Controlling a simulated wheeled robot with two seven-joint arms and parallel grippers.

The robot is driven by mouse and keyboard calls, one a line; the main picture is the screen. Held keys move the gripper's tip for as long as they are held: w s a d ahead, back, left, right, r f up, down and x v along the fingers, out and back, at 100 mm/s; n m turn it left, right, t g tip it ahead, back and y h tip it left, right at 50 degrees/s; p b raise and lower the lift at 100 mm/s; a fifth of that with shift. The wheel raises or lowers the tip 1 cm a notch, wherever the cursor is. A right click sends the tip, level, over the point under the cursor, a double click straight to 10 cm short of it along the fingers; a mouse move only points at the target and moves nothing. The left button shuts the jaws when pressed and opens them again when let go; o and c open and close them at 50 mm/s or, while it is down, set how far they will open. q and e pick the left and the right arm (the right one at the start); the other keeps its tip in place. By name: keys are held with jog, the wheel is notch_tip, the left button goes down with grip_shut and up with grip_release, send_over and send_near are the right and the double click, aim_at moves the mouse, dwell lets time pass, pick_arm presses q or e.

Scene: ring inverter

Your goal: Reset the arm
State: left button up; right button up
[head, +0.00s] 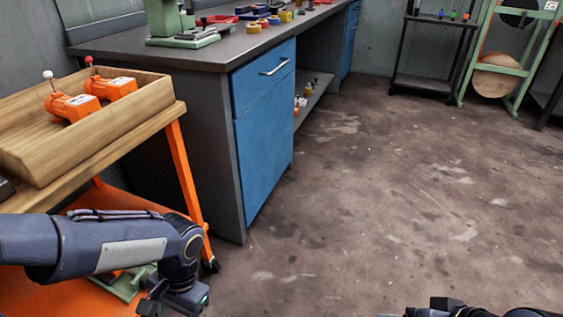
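My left arm (125,245) comes in from the left, bent over the lower part of the orange cart. Its gripper (165,305) points down at the bottom edge, partly cut off, so its opening cannot be judged. My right arm (450,311) shows only as dark parts at the bottom right edge, over the floor. Its fingers cannot be made out.
A wooden tray (112,128) on the orange-legged cart (178,160) holds two orange devices with a white and a red knob. A workbench with a blue cabinet (262,135) stands behind. The floor (400,210) at centre and right is clear. Racks stand at the back right.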

pick_arm(q)
jog(key=s+r+n+t+h, duration=0.5)
jog(key=r+n+t+h, duration=0.1)
jog(key=r+t, duration=0.35)
notch_tip(320, 180, up, 38)
jog(key=p, duration=3.7)
jog(key=shift+s+f+g, duration=0.15)
jog(key=shift+s+g, duration=0.05)
jog(key=shift+g, duration=0.15)
pick_arm(e)
notch_tip(320, 180, up, 37)
pick_arm(q)
jog(key=shift+c, duration=0.4)
pick_arm(e)
jog(key=shift+c, duration=0.4)
